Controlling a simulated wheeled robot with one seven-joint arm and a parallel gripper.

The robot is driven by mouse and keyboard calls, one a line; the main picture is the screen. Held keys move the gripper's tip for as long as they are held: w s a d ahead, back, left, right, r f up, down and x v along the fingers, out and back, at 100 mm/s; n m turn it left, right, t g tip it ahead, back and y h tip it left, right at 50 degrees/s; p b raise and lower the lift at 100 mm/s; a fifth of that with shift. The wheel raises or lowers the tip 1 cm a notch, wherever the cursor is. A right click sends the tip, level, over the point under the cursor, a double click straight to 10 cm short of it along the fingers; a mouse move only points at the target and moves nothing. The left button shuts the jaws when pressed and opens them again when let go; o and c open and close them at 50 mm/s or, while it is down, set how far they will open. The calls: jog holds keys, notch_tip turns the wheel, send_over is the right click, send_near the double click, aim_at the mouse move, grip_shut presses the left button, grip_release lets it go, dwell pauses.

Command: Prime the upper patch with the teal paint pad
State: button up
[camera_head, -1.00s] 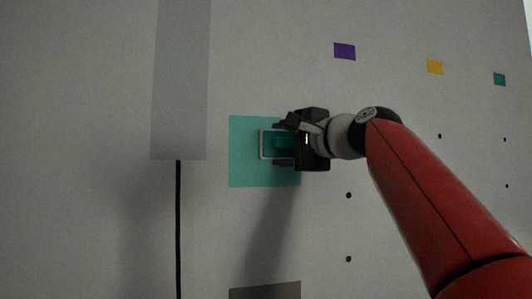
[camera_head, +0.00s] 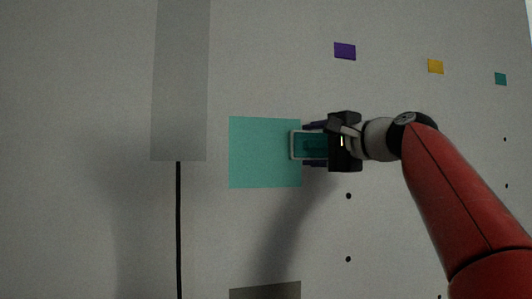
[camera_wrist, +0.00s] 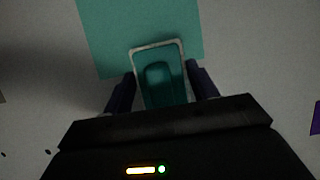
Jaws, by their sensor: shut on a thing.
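The upper patch (camera_head: 260,152) is a teal square on the grey wall. It is evenly teal where it shows, and it also shows at the top of the wrist view (camera_wrist: 110,30). The teal paint pad (camera_head: 311,146), with a pale rim, is at the right edge of the patch and overlaps it slightly in the picture. My gripper (camera_head: 315,146) is shut on the pad, with its dark purple fingers on either side. In the wrist view the pad (camera_wrist: 161,88) sits between the fingers. I cannot tell whether the pad touches the wall.
A pale grey panel (camera_head: 181,85) hangs left of the patch above a thin dark vertical line (camera_head: 178,230). A brownish patch (camera_head: 266,290) lies below.

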jog(key=shift+s+d+f+b, duration=0.15)
jog(key=shift+s+d+b, duration=0.15)
jog(key=shift+s, duration=0.2)
jog(key=shift+s+d+b, duration=0.2)
jog(key=shift+s+b, duration=0.15)
jog(key=shift+s, duration=0.6)
jog(key=shift+s+d+b, duration=0.25)
jog(key=shift+s+b, duration=0.1)
jog(key=shift+s, duration=0.6)
jog(key=shift+s+d+b, duration=0.2)
jog(key=shift+s+b, duration=0.15)
jog(key=shift+s, duration=0.6)
